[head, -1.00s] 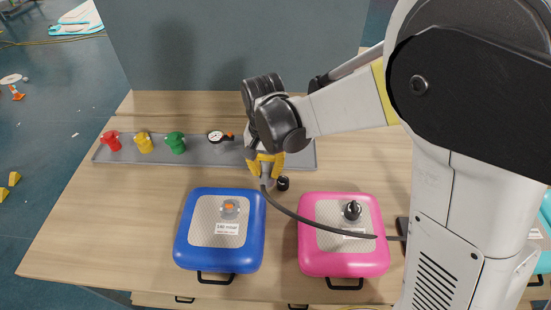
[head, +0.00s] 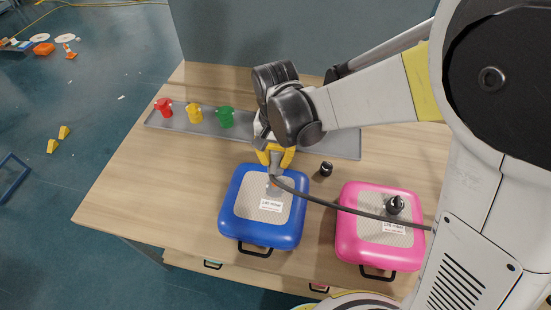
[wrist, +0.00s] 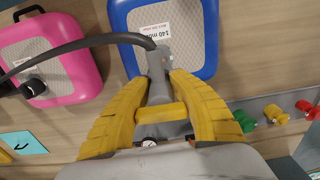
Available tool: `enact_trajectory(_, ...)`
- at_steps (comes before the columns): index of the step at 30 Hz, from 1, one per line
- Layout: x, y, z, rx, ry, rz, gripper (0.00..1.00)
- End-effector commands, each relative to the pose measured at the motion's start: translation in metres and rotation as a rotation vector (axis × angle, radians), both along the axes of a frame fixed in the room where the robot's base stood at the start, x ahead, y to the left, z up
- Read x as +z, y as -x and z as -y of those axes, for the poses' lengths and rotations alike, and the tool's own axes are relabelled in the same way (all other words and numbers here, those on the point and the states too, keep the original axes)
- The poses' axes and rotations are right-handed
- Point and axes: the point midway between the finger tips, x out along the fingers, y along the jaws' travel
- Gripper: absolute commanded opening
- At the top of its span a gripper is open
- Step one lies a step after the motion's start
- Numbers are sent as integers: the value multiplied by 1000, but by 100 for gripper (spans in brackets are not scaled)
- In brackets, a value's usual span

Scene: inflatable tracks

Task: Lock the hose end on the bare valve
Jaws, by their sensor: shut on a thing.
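My gripper (head: 275,152) is shut on the grey hose end (head: 276,166), its yellow fingers on either side of it. The hose end also shows between the fingers in the wrist view (wrist: 157,65). It points down at the far part of the blue inflatable (head: 262,232), over its bare valve (head: 273,184). The valve is mostly hidden by the hose end; I cannot tell whether they touch. The dark hose (head: 335,206) runs right, across the pink inflatable (head: 350,236). The pink one has a black-topped valve (head: 396,204).
A small black cap (head: 326,169) stands between the tray and the inflatables. The table's left side is clear.

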Motion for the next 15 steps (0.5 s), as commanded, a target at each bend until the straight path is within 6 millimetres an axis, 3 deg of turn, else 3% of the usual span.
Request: enact_trajectory(15,-50,0,0,0,0,0,0)
